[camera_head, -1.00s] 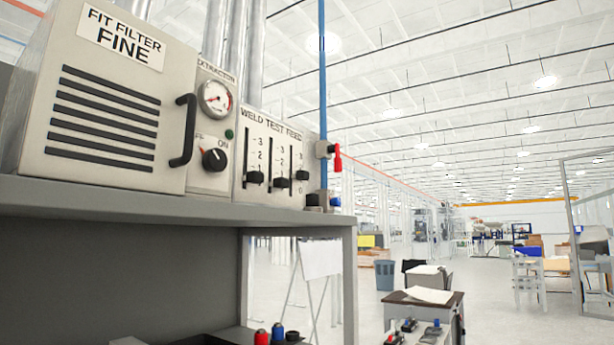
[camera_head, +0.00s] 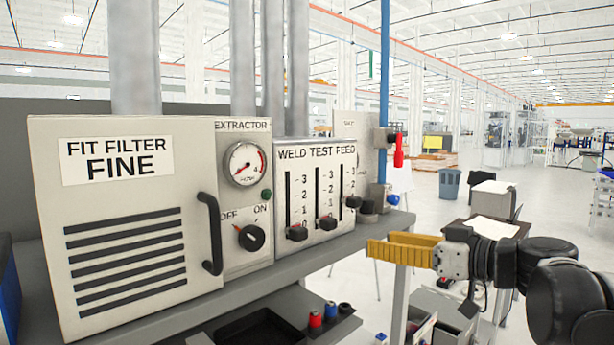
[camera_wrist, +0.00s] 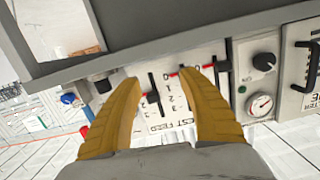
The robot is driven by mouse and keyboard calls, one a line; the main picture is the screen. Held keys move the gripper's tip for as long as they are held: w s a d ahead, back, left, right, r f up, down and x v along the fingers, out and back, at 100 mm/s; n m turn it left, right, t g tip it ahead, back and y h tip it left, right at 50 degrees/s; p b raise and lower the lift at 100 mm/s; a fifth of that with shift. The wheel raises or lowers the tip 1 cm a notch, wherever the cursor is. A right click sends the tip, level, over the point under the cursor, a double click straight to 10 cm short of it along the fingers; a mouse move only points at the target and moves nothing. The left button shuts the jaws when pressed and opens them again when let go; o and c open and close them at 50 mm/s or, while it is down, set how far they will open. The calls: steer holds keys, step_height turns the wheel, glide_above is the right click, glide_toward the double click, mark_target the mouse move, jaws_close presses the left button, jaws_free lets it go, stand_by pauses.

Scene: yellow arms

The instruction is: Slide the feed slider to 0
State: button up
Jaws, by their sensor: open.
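The pale control panel (camera_head: 318,190) is labelled WELD TEST FEED and has three vertical slots with dark knobs. The feed slider knob (camera_head: 353,201) is on the right, higher than the weld knob (camera_head: 297,233) and the test knob (camera_head: 327,223), seemingly near 1; it hides part of its scale. My gripper (camera_head: 372,249), with yellow fingers, is in front of the panel, to the lower right of the feed knob and apart from it. In the wrist view, the panel is upside down, and the feed knob (camera_wrist: 150,97) shows between the open, empty fingers (camera_wrist: 162,78).
The panel stands on a grey shelf (camera_head: 255,287). The extractor knob (camera_head: 250,237) and a black door handle (camera_head: 211,233) are to its left. A blue pipe with a red valve lever (camera_head: 398,150) rises to its right. Small bottles (camera_head: 322,315) sit below.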

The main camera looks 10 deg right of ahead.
steer(key=t+p, duration=0.1)
glide_toward(359, 203)
steer(key=shift+n+y, duration=0.3)
steer(key=p+x, duration=0.2)
steer(key=x, duration=0.9)
steer(key=shift+w+f, duration=0.1)
steer(key=shift+w, duration=0.05)
jaws_close()
